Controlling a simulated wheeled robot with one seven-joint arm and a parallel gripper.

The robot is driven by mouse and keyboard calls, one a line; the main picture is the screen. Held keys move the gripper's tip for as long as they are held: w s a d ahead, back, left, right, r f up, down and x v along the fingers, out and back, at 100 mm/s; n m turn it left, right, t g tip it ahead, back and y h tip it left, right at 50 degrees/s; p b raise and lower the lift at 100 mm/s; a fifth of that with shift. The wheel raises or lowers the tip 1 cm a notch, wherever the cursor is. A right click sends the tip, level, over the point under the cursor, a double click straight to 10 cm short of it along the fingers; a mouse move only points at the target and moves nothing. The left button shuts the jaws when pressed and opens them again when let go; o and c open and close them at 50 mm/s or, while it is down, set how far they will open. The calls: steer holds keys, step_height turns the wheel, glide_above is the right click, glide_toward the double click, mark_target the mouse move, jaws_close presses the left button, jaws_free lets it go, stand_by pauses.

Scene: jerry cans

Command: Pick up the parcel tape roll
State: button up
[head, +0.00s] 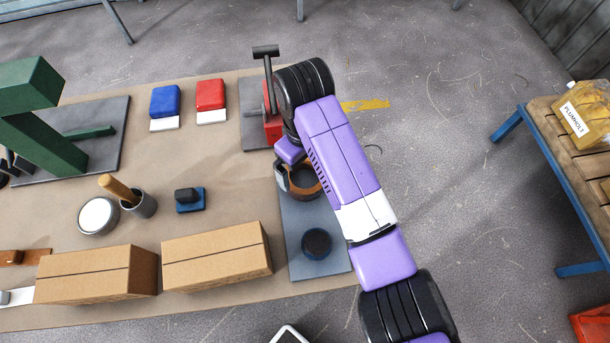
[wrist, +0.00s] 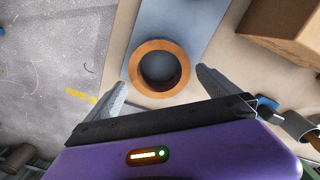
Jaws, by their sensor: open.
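The parcel tape roll (wrist: 159,48) is a brown-orange ring with a dark inside, lying flat on a blue-grey mat (wrist: 202,18) in the wrist view. In the head view the tape roll (head: 312,188) is partly hidden by my purple arm. My gripper (wrist: 158,82) is open, with one fingertip at each side of the roll's near part in the wrist view. Nothing shows between the fingers except the roll's near edge below them. In the head view my gripper (head: 287,182) is over the roll's left side, mostly covered by the arm.
A dark round object (head: 317,243) sits on the same mat. Two cardboard boxes (head: 215,257) stand left of it. A red tool with a black handle (head: 271,122) is behind the roll. A stamp-like block (head: 189,199) and a cup (head: 144,204) stand farther left.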

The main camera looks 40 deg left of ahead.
mark_target(304, 182)
steer(key=shift+d+f+p, duration=0.1)
steer(key=shift+f+p, duration=0.4)
steer(key=shift+f, duration=2.2)
steer(key=c, duration=1.2)
steer(key=shift+o, duration=0.2)
steer(key=shift+r, duration=0.15)
